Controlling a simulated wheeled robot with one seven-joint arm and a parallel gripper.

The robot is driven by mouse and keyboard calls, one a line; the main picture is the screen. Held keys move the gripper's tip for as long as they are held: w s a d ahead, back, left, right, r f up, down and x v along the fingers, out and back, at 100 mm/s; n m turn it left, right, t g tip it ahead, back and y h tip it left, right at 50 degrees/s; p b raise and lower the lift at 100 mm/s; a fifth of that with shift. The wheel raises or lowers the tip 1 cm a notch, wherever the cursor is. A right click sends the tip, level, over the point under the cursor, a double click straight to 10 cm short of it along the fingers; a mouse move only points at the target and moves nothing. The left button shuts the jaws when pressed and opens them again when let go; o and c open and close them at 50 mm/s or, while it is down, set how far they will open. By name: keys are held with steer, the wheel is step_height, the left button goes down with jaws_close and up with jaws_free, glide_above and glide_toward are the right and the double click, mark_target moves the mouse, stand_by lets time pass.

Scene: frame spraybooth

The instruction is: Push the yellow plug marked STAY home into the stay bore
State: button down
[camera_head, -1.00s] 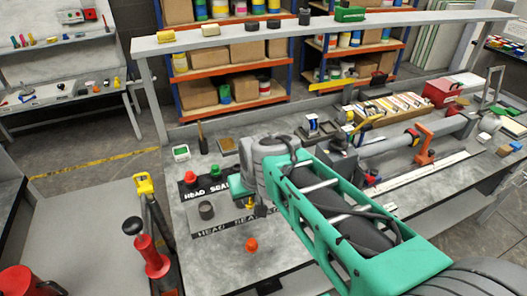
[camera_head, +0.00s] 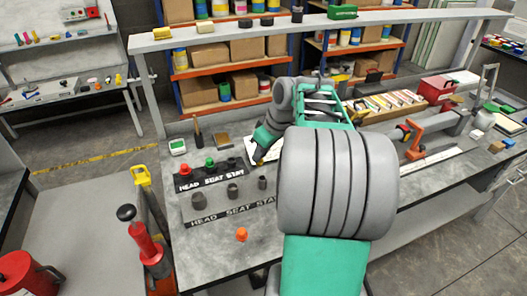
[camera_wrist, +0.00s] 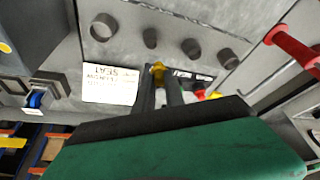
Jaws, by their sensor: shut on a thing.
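The yellow plug (camera_wrist: 158,70) is between the fingertips of my gripper (camera_wrist: 160,80) in the wrist view. My gripper is shut on it, and its marking cannot be read. In the head view my gripper (camera_head: 258,160) is above the bench behind the grey block (camera_head: 215,208) lettered HEAD SEAT STAY. Three dark hollow cylinders stand on that block. The right one (camera_head: 262,182) is by the partly hidden STAY lettering. The plug is apart from it. The wrist view shows several dark cylinders, one of them here (camera_wrist: 190,47), upside down.
A black strip (camera_head: 210,178) holds a red plug (camera_head: 184,169) and a green plug (camera_head: 209,163). An orange piece (camera_head: 241,234) lies in front of the block. A white card (camera_wrist: 110,85) lies on the bench. My arm covers the bench's middle.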

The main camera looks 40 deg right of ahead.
steer(key=shift+s+d+r, duration=0.1)
steer(key=shift+d, duration=0.35)
steer(key=shift+s, duration=0.1)
steer(key=shift+f+b, duration=2)
steer(key=shift+f, duration=0.4)
steer(key=shift+f+b, duration=1.15)
steer(key=shift+f, duration=0.25)
steer(key=c, duration=1.3)
jaws_free()
steer(key=v, duration=0.7)
steer(key=shift+s+r, duration=0.2)
steer(key=shift+r, duration=0.15)
